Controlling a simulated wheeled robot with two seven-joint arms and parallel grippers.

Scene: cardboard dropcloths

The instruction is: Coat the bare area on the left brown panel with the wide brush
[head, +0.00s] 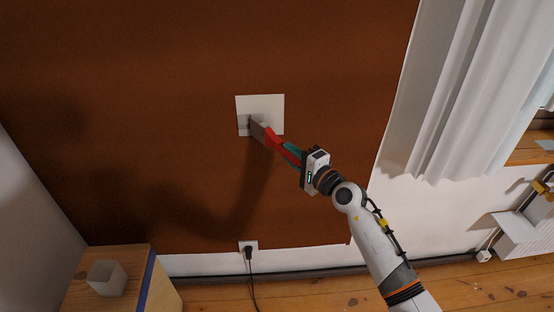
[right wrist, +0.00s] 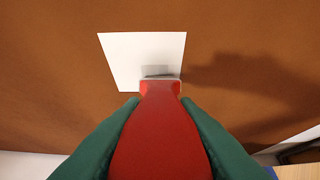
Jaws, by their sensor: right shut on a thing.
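The brown panel (head: 150,60) covers most of the wall, and a pale bare square (head: 272,103) shows in its middle. The same bare area (right wrist: 120,50) shows as a white patch in the right wrist view. My right gripper (head: 290,153) is shut on the red handle of the wide brush (head: 273,138). The brush (right wrist: 160,135) points at the wall, its grey head over the lower part of the bare square. I cannot tell whether the bristles touch the surface. My left gripper is not in view.
A wall socket with a black plug (head: 248,248) sits below the panel. A white curtain (head: 470,90) hangs at the right. The wall around the bare square is clear.

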